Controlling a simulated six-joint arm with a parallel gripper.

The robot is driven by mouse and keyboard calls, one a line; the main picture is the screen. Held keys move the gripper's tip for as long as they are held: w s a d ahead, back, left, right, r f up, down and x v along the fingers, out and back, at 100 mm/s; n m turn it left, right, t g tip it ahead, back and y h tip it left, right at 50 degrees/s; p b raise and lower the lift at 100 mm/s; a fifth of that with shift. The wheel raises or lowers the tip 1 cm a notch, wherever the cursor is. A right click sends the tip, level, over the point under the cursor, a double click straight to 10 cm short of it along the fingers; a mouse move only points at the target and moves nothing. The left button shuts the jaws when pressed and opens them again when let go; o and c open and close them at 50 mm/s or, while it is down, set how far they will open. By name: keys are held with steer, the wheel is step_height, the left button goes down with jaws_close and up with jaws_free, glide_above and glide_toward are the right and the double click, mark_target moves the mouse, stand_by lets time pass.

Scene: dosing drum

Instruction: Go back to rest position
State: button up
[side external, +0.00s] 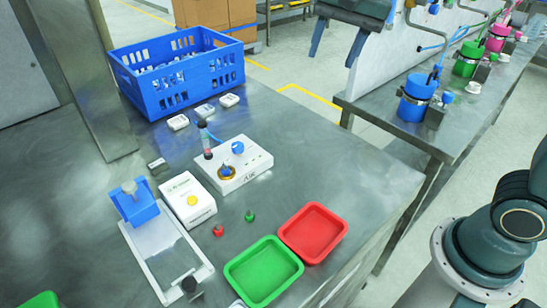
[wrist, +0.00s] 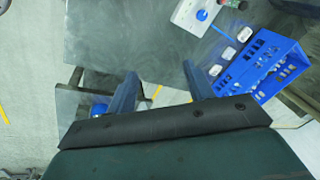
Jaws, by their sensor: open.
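The steel table lies beyond the fingertips, which appear clear of any object. The white dosing unit (side external: 235,170) with its blue knob and a dark-capped vial stands on the table; it also shows at the top of the wrist view (wrist: 196,16).
A blue crate (side external: 180,98) stands at the table's back, with small white pieces near it. A green tray (side external: 264,270) and a red tray (side external: 313,232) sit at the front edge. A white box (side external: 187,199) and a blue-clamped fixture (side external: 136,206) stand left. A second bench (side external: 385,117) is behind.

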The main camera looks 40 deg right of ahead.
steer(key=s+d+f+n+t, duration=0.1)
steer(key=s+d+f+n, duration=0.1)
steer(key=s+n, duration=0.3)
steer(key=s+d+f+n+t, duration=0.1)
steer(key=s+n, duration=0.4)
steer(key=s, duration=0.9)
step_height(320, 180, down, 2)
steer(key=shift+d+f+t, duration=0.1)
steer(key=shift+d+t, duration=0.2)
steer(key=shift+d, duration=0.4)
